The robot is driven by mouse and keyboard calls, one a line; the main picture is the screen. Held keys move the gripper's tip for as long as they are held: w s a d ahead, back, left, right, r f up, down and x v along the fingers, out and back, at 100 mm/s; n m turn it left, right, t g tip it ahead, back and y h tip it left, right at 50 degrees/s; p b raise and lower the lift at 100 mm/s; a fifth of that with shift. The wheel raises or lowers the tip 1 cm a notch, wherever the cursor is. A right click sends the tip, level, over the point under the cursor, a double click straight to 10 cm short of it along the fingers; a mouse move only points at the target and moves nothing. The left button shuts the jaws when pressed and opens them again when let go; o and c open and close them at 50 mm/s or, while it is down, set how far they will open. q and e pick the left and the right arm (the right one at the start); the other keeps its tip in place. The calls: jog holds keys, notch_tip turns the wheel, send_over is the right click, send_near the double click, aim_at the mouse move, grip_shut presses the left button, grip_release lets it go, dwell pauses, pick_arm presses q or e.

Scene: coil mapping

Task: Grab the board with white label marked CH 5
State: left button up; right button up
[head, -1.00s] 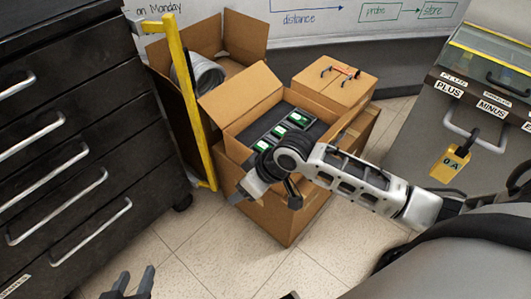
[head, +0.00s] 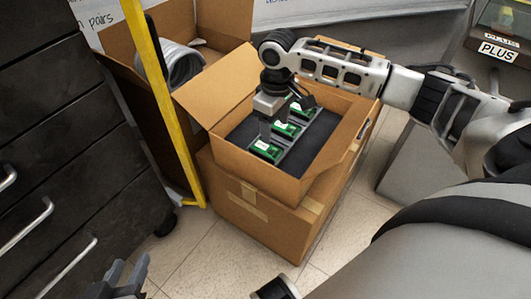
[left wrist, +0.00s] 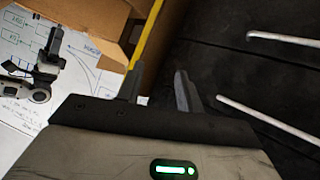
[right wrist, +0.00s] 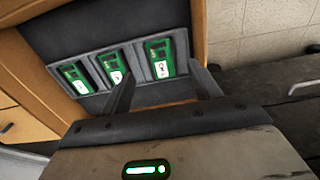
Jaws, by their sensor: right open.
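Three green boards with white labels stand in slots of a dark insert inside an open cardboard box (head: 312,186): a near board (head: 265,150), a middle board (head: 286,130) and a far board (head: 303,108). In the right wrist view they are a left board (right wrist: 76,80), a middle board (right wrist: 114,66) and a right board (right wrist: 159,58). The label markings are too small to read surely. My right gripper (right wrist: 165,86) is open and empty above the boards, its fingers spanning toward the right board. My left gripper (head: 125,277) is open and empty, low at the left; it also shows in the left wrist view (left wrist: 160,82).
A black drawer cabinet (head: 100,130) stands at the left. A yellow upright frame (head: 172,100) stands between it and the boxes. Another open box (head: 195,95) holds a grey coiled hose (head: 182,65). Box flaps stand around the boards. Tiled floor (head: 190,255) in front is clear.

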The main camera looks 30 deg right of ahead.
aim_at(273, 151)
notch_tip(273, 151, down, 3)
jog(key=shift+f+b, duration=0.15)
jog(key=shift+b, duration=0.3)
jog(key=shift+f, duration=0.65)
jog(key=f+b, duration=0.2)
jog(key=f, duration=0.1)
jog(key=f+b, duration=0.1)
jog(key=shift+w+f, duration=0.3)
pick_arm(q)
jog(key=r+t, duration=0.1)
jog(key=d+r+t+h, duration=0.1)
jog(key=r, duration=0.1)
jog(key=shift+w+d+h, duration=0.15)
jog(key=shift+w+h, duration=0.05)
jog(key=shift+h, duration=0.1)
pick_arm(e)
jog(key=c, duration=0.7)
